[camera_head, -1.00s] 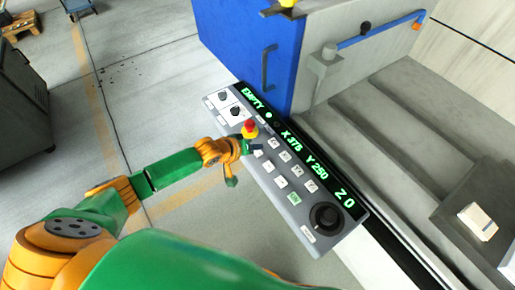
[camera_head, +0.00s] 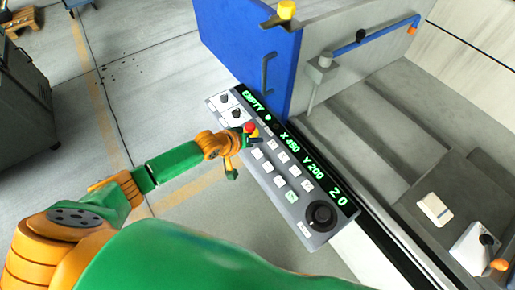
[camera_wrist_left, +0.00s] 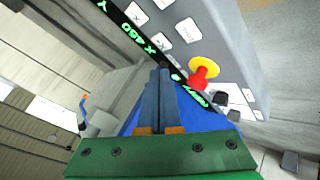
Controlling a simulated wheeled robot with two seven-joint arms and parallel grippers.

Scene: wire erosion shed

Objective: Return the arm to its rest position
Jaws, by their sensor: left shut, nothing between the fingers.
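My left arm comes in from the left in the head view. Its gripper (camera_head: 254,141) is shut and empty, over the upper left part of a grey control panel (camera_head: 270,170), close to the red emergency knob (camera_head: 250,128). I cannot tell whether the fingertips touch the panel. In the left wrist view the two fingers (camera_wrist_left: 160,95) lie together, with the red knob (camera_wrist_left: 203,69) on its yellow base to their right. The panel's green display reads EMPTY, an X value, Y 200 and Z 0. My right gripper is not in view.
A blue door (camera_head: 245,55) with a handle stands behind the panel. To the right, the machine bed holds a white block (camera_head: 435,208) and a white fixture (camera_head: 474,249) with an orange knob. A dark cabinet (camera_head: 20,105) is at far left. Floor between is clear.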

